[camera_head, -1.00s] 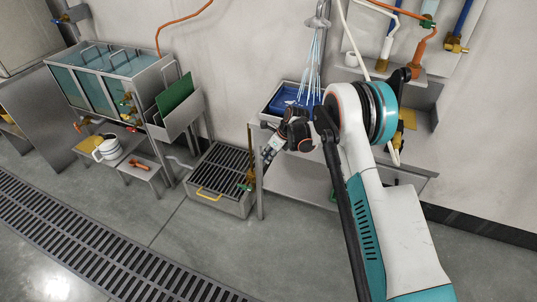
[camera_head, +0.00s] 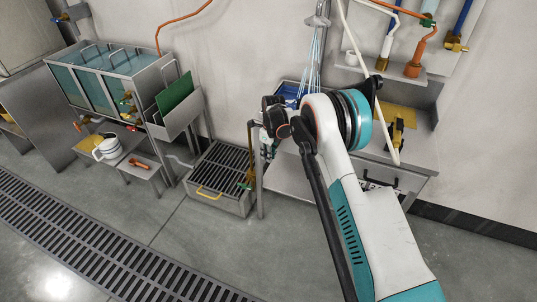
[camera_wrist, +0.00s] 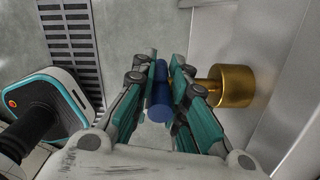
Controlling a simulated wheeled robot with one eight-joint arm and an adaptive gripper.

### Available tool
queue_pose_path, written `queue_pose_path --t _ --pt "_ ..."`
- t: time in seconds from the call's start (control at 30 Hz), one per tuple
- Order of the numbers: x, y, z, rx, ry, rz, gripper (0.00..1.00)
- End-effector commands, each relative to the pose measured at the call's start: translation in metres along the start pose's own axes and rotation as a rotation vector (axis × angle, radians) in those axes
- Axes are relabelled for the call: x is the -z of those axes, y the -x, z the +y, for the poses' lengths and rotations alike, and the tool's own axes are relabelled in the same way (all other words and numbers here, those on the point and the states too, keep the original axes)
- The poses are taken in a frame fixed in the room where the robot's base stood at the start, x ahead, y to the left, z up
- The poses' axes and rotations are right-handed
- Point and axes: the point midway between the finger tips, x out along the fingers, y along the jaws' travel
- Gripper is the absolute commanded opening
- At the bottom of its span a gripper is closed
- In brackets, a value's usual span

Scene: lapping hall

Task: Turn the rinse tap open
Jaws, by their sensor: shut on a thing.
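In the wrist view a brass tap body (camera_wrist: 234,86) sticks out from a pale metal panel at the right. A thin stem joins it to a blue cylindrical handle (camera_wrist: 159,100). The teal fingers of my gripper (camera_wrist: 168,82) are closed on this handle, one finger on each side. In the head view my gripper (camera_head: 267,150) is at the left front edge of the sink bench (camera_head: 290,185), and it and my arm hide the tap there.
A blue tray (camera_head: 288,92) lies on the bench behind my gripper, under a hanging spray head (camera_head: 317,21). A grated box (camera_head: 216,178) with a yellow handle stands close at the left. A floor drain (camera_head: 100,245) runs across the front; the floor between is clear.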

Motion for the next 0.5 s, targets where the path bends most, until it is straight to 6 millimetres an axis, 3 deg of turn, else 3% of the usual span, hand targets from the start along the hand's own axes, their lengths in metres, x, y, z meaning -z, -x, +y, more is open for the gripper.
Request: queue_pose_path --t 0.13,0.17,0.23,0.5 --pt "0.0003 -0.0007 -0.0001 0.000 0.000 0.000 0.00" --pt "0.0003 -0.0008 0.0000 0.000 0.000 0.000 0.16" --pt "0.0003 -0.0008 0.0000 0.000 0.000 0.000 0.32" --pt "0.0001 -0.0007 0.0004 -0.001 0.000 -0.001 0.35"
